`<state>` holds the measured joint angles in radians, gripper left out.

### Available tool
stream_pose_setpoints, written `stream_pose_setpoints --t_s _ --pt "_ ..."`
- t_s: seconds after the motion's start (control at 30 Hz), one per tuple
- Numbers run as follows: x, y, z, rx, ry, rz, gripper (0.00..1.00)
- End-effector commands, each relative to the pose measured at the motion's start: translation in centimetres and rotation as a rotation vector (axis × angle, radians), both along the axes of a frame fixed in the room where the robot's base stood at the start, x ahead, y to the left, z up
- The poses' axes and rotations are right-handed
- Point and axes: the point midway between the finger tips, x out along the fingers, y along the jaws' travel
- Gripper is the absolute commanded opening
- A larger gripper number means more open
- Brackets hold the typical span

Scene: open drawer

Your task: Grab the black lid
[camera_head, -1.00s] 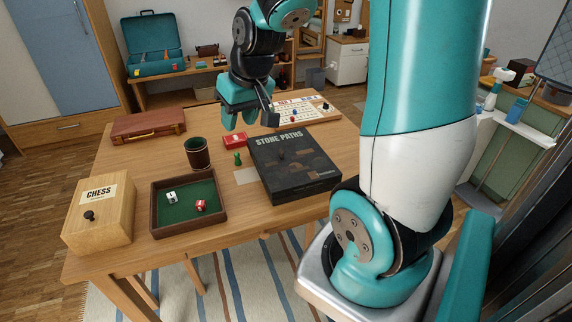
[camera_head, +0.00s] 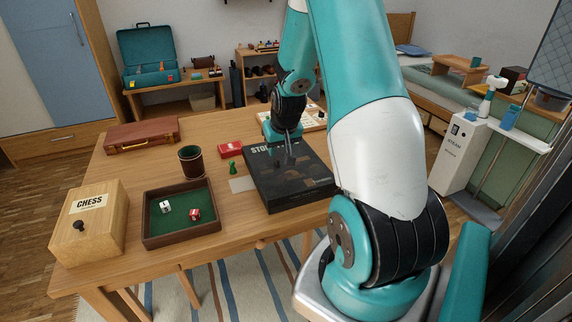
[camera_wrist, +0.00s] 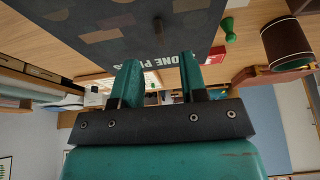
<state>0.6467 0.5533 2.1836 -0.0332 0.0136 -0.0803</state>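The black lid (camera_head: 300,185) tops the flat "STONE PATHS" game box near the right side of the table. It lies flat and carries brown patches and a small dark knob. My gripper (camera_head: 284,148) is over the far part of the lid, hiding some of the lettering. In the wrist view the lid (camera_wrist: 110,35) fills the upper middle, and its knob (camera_wrist: 158,24) stands beyond the fingertips, roughly in line with the gap between them. My gripper (camera_wrist: 160,68) is open, with nothing between its fingers. Contact with the lid cannot be made out.
A green pawn (camera_head: 233,168), red box (camera_head: 231,149) and dice cup (camera_head: 191,161) stand left of the lid. The green-lined dice tray (camera_head: 182,232), wooden chess box (camera_head: 89,222) and brown case (camera_head: 142,134) are farther left. A white game board (camera_head: 312,118) lies behind my gripper.

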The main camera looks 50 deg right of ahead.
Motion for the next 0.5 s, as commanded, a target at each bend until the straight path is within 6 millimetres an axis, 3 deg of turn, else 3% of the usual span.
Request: stream_pose_setpoints --t_s 0.33,0.5 --pt "1.2 -0.8 -4.2 0.001 0.002 0.0 0.39" --pt "1.6 -1.0 -5.0 0.0 0.0 0.0 0.39"
